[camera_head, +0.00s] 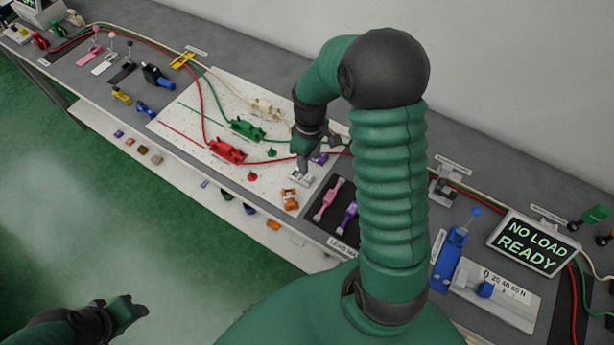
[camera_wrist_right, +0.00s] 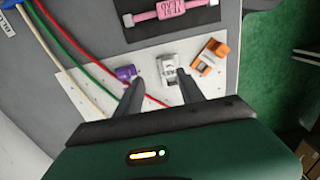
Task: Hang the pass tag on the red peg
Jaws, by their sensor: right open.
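A small white-and-grey piece (camera_head: 299,178), which may be the pass tag, lies on the white pegboard (camera_head: 180,120). It also shows in the right wrist view (camera_wrist_right: 169,69), just beyond and between my right fingertips. Its lettering is too small to read. My right gripper (camera_head: 304,163) is open above the board, close to this piece; contact is not visible. My left gripper (camera_head: 132,311) is at the lower left, away from the bench.
An orange piece (camera_head: 290,198) and a purple piece (camera_head: 320,158) flank the white one. Red (camera_head: 228,151) and green (camera_head: 246,130) clamps with cables sit behind. A dark mat (camera_head: 336,217) holds pink and purple leads. A display (camera_head: 533,243) reads NO LOAD READY.

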